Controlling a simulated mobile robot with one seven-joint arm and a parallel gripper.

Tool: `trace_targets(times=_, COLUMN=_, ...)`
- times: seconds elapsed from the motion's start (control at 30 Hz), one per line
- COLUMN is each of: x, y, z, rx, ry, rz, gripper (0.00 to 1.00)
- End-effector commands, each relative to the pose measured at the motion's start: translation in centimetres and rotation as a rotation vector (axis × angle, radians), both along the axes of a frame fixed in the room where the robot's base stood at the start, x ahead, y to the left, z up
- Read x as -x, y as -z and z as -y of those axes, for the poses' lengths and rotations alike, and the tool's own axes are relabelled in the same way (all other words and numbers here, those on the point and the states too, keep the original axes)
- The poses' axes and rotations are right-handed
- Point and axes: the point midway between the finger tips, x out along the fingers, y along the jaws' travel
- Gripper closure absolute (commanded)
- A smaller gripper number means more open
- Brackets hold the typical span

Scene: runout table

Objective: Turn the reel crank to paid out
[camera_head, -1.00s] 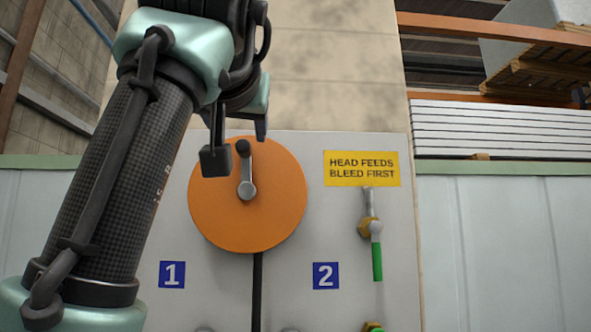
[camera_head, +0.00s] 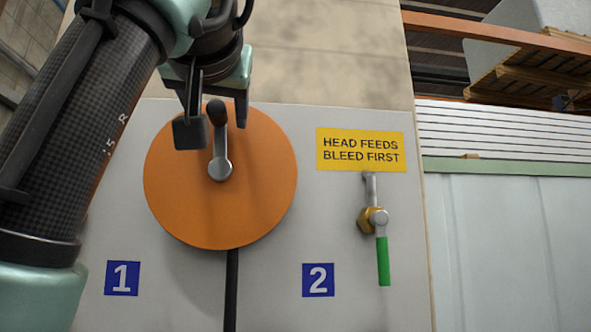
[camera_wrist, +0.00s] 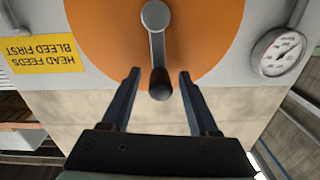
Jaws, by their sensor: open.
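The orange reel (camera_head: 255,205) is mounted on a pale panel. Its grey crank arm (camera_head: 221,150) points up from the hub and ends in a dark knob (camera_head: 217,112). My gripper (camera_head: 212,130) is open, with a finger on either side of the knob in the head view. In the wrist view, which is upside down, the knob (camera_wrist: 160,84) lies between the two fingertips of my gripper (camera_wrist: 160,76), with gaps on both sides. I see no contact. A black line (camera_head: 231,285) hangs below the reel.
A yellow "HEAD FEEDS BLEED FIRST" sign (camera_head: 360,150) is right of the reel, above a valve with a green handle (camera_head: 383,262). Blue labels 1 (camera_head: 122,278) and 2 (camera_head: 318,280) sit lower. A round gauge (camera_wrist: 278,52) shows in the wrist view.

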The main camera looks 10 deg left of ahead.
Motion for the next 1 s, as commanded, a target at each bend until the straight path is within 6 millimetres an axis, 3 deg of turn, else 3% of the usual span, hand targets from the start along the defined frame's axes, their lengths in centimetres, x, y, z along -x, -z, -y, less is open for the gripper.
trace_targets(times=0.1, x=0.0, y=0.0, z=-0.01, rx=0.0, ry=0.0, rz=0.0, gripper=0.41)
trace_targets(times=0.43, x=-0.01, y=0.01, z=-0.03, rx=0.0, ry=0.0, rz=0.0, gripper=1.0)
trace_targets(times=1.0, x=-0.01, y=0.01, z=-0.04, rx=0.0, ry=-0.001, rz=0.0, gripper=1.0)
